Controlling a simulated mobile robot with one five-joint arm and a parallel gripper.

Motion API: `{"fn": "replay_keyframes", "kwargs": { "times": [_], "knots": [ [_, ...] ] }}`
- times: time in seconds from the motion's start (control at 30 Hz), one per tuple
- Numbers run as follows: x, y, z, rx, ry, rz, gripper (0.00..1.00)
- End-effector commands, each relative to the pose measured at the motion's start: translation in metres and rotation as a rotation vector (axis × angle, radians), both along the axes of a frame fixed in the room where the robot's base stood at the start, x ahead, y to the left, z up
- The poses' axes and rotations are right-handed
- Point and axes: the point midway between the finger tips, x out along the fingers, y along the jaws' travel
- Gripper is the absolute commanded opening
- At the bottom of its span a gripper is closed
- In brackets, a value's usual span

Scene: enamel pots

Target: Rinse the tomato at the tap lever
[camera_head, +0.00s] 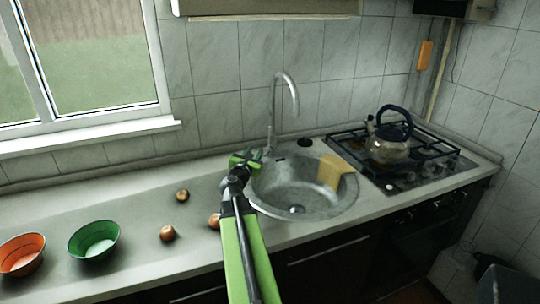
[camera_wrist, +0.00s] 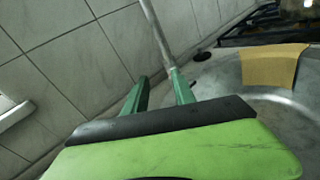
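My gripper (camera_head: 245,162) is at the back left rim of the sink, close to the foot of the tall grey tap (camera_head: 272,112). In the wrist view its two green fingers (camera_wrist: 158,92) stand apart with nothing seen between them. The tap's pipe (camera_wrist: 160,35) rises just behind the right finger. The tap lever cannot be made out clearly near my fingers. Three small round reddish-brown things lie on the counter: one at the back (camera_head: 182,194), one in front (camera_head: 167,233), and one beside my arm (camera_head: 214,220), partly hidden. I cannot tell which is the tomato.
The round metal sink (camera_head: 335,205) has a yellow cloth (camera_head: 332,170) over its back right part. A kettle (camera_head: 388,148) stands on the stove at right. An orange bowl (camera_head: 22,253) and a green bowl (camera_head: 93,241) stand at left. The tiled wall is close behind.

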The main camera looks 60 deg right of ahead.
Motion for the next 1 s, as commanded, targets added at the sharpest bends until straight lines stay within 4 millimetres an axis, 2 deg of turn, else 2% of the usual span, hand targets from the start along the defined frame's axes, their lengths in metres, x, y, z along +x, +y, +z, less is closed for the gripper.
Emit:
{"fn": "replay_keyframes", "kwargs": {
  "times": [0.03, 0.13, 0.27, 0.37, 0.8, 1.0],
  "knots": [
    [-0.008, -0.012, -0.009, -0.048, 0.071, 0.008, 0.31],
    [-0.014, -0.02, -0.005, -0.099, 0.152, 0.022, 0.31],
    [-0.013, -0.022, -0.001, -0.107, 0.164, 0.025, 0.31],
    [-0.009, -0.033, -0.001, -0.106, 0.163, 0.023, 0.31],
    [0.028, -0.134, -0.002, -0.103, 0.159, 0.021, 0.31],
    [0.041, -0.17, -0.002, -0.103, 0.158, 0.021, 0.31]
  ]
}}
